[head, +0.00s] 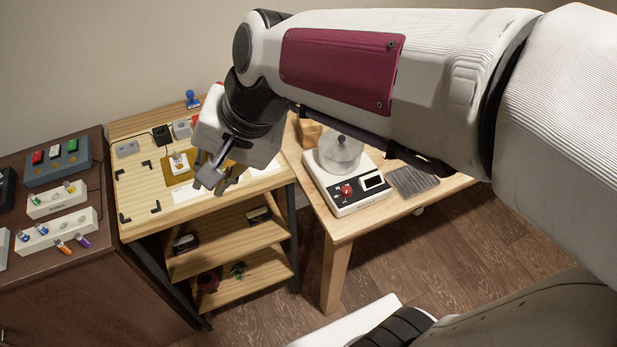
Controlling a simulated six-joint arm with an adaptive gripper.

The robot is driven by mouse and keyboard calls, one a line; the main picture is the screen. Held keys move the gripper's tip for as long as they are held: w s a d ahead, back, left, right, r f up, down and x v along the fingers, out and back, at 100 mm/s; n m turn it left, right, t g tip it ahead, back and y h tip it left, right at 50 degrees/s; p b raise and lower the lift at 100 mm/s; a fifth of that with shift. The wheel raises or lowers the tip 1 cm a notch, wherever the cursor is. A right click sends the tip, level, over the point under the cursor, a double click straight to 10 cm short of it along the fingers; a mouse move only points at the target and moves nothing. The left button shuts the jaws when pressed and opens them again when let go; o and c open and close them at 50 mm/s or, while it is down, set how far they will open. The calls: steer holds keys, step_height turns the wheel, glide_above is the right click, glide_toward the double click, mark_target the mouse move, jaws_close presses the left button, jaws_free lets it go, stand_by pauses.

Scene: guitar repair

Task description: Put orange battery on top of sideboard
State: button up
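The sideboard (100,290) is the dark brown cabinet at the left. A small orange cylinder (63,247), which looks like the orange battery, is at the front edge of a white block (55,230) on the sideboard's top. It is too small to tell how it sits there. My gripper (220,182) points down over the light wooden workbench (140,217), to the right of the sideboard and well apart from the orange cylinder. Its two fingers look spread, with nothing visible between them. My gripper hides part of the workbench top.
Blue and purple pieces share the orange one's white block; another white block (55,200) and a grey button box (58,162) stand behind. The workbench holds a white switch plate (180,164). A white device (346,190) stands on the right table (340,228).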

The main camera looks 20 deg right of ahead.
steer(key=s+d+f+n+t+h, duration=0.1)
steer(key=s+d+n+h, duration=0.3)
steer(key=s+d, duration=0.7)
steer(key=d+n, duration=0.2)
steer(key=shift+s+d+t, duration=0.3)
steer(key=shift+t, duration=0.1)
